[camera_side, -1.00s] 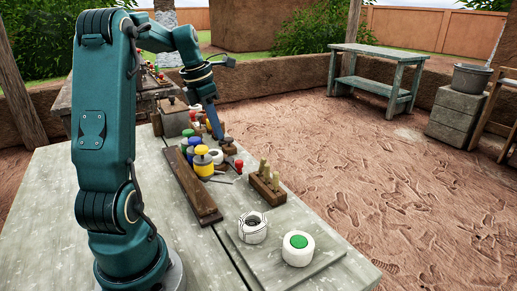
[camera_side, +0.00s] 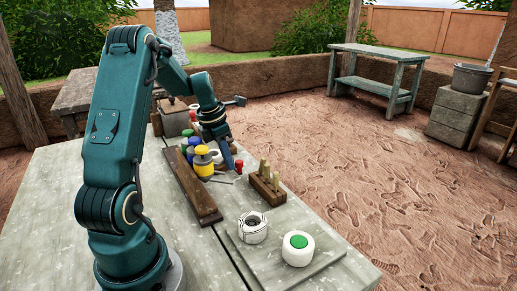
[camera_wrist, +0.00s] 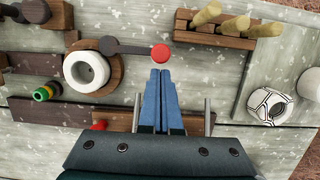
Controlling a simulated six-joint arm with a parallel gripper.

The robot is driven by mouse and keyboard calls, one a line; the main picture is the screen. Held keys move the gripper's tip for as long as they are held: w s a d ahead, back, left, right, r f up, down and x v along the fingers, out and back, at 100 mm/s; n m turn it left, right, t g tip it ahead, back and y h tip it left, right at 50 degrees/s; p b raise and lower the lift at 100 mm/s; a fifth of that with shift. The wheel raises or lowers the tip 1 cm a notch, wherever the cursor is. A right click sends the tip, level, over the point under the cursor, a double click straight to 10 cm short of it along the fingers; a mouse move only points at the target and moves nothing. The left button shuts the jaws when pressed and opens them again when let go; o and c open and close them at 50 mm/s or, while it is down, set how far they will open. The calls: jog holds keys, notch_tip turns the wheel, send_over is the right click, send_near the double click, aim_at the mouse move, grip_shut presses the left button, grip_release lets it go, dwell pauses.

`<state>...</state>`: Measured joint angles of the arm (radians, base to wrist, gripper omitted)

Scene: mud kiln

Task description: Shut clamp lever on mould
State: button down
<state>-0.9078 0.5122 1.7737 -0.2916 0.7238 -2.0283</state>
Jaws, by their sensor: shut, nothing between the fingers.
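The mould (camera_wrist: 86,70) is a white ring on a round brown wooden base in the wrist view. The clamp lever (camera_wrist: 135,49) is a dark bar with a red knob (camera_wrist: 160,52) at its end. It points right from a pivot beside the mould's upper right edge and does not lie across the ring. My gripper (camera_wrist: 160,74) is shut and empty, with its blue fingertips just below the red knob in the picture. I cannot tell whether they touch. In the side view, my gripper (camera_side: 231,167) is low beside the knob (camera_side: 239,164).
A wooden rack with upright handles (camera_side: 266,184) stands nearby, to the right. Yellow-topped jar (camera_side: 203,163) and a long wooden board (camera_side: 193,190) are to the left. A cracked-patterned white ring (camera_side: 252,228) and a round white block with a green top (camera_side: 298,249) sit in front.

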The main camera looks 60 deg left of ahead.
aim_at(242, 162)
jog(key=shift+w+d, duration=0.2)
jog(key=shift+w, duration=0.45)
dwell(0.4)
jog(key=shift+w+d, duration=0.1)
jog(key=shift+w, duration=0.3)
jog(key=shift+w+d+n, duration=0.1)
jog(key=shift+w+n, duration=0.45)
jog(key=shift+n, duration=0.25)
jog(key=shift+w+a, duration=0.2)
jog(key=shift+w, duration=1)
jog(key=shift+w+a, duration=0.25)
jog(key=shift+w, duration=0.25)
jog(key=shift+w+a, duration=0.2)
jog(key=shift+w, duration=0.35)
jog(key=w+d+v, duration=0.1)
jog(key=d+v, duration=0.1)
jog(key=v, duration=0.8)
